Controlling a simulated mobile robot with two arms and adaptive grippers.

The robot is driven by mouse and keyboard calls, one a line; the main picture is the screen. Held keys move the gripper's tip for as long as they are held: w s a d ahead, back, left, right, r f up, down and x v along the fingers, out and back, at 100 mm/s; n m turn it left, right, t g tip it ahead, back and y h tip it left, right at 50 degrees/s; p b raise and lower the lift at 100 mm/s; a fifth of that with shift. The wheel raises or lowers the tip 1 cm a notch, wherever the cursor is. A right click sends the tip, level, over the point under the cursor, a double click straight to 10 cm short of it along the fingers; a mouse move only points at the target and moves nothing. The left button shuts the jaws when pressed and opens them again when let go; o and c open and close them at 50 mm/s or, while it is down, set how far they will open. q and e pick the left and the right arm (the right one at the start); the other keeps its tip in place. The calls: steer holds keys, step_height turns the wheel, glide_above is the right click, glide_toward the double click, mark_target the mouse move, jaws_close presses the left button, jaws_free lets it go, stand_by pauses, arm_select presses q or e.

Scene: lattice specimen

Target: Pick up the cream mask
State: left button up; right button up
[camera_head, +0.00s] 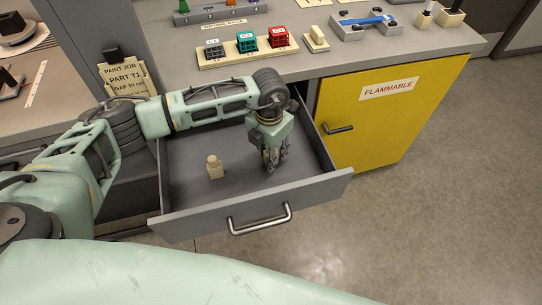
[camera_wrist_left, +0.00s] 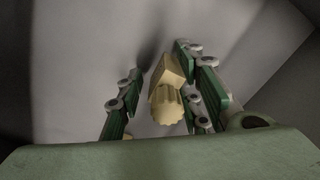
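My left gripper (camera_head: 274,160) points down inside the open grey drawer (camera_head: 250,206). In the left wrist view its fingers (camera_wrist_left: 160,95) are apart, with a cream piece (camera_wrist_left: 167,100) between them. That piece has a ribbed round knob and a blockier part. It lies close to the right-hand fingers, with a gap to the left-hand finger. In the head view the fingers mostly hide it. A small cream bottle-like piece (camera_head: 214,168) stands upright in the drawer, left of the gripper and apart from it. I cannot tell by shape which is the mask. My right gripper is not in view.
The drawer's walls surround the gripper, and its handle (camera_head: 260,218) faces front. A yellow cabinet door (camera_head: 390,125) marked FLAMMABLE is at right. On the bench (camera_head: 355,60) are a cream tray of coloured blocks (camera_head: 250,52) and a blue tool (camera_head: 367,20).

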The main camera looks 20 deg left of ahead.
arm_select(q)
steer(key=shift+f, duration=0.55)
steer(key=shift+r, duration=0.1)
steer(key=c, duration=0.8)
